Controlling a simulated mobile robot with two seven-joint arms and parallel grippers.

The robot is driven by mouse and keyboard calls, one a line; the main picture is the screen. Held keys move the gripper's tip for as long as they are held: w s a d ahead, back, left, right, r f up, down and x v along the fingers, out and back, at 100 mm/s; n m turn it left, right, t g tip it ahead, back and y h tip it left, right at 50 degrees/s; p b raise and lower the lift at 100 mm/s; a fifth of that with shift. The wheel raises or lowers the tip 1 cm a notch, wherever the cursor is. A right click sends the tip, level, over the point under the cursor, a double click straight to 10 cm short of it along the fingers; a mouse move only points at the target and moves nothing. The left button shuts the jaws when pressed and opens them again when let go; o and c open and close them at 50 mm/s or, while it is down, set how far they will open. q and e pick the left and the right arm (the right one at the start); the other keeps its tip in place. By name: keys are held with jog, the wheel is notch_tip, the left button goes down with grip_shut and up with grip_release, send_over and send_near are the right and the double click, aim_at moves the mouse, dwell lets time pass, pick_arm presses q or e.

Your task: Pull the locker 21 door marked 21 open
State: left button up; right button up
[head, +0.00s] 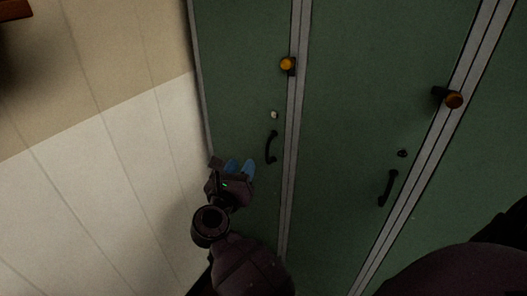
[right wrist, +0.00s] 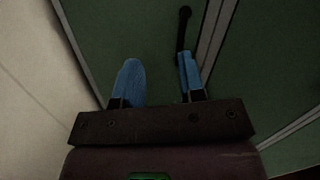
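Two green locker doors show in the head view, a left door (head: 240,60) and a right door (head: 375,90); I can read no number 21 on either. The left door has a dark curved handle (head: 271,147), and the right door has a similar handle (head: 388,188). Both doors look shut. My right gripper (head: 240,164) is in front of the left door, below and left of its handle. In the right wrist view its two blue fingers (right wrist: 158,59) are apart and empty. A dark handle (right wrist: 184,28) shows just beyond the right finger's tip, not between the fingers. My left gripper is not in view.
A white and beige wall (head: 110,150) stands close on the left of the lockers. Grey frame strips (head: 297,120) separate the doors. Orange-tipped fittings (head: 287,63) stick out near the strips. A small pale round fitting (head: 274,114) sits above the left handle.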

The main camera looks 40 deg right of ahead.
aim_at(266, 153)
jog(key=w+d+m+g, duration=0.1)
jog(key=d, duration=0.2)
jog(key=w+d+f+m, duration=0.1)
jog(key=d, duration=0.3)
jog(key=w+d+f+m+g, duration=0.1)
jog(key=d+m, duration=0.1)
jog(key=d, duration=0.1)
jog(key=shift+w+d+g, duration=0.25)
jog(key=shift+d+g, duration=0.05)
jog(key=shift+d, duration=0.05)
jog(key=shift+c, duration=0.5)
grip_shut()
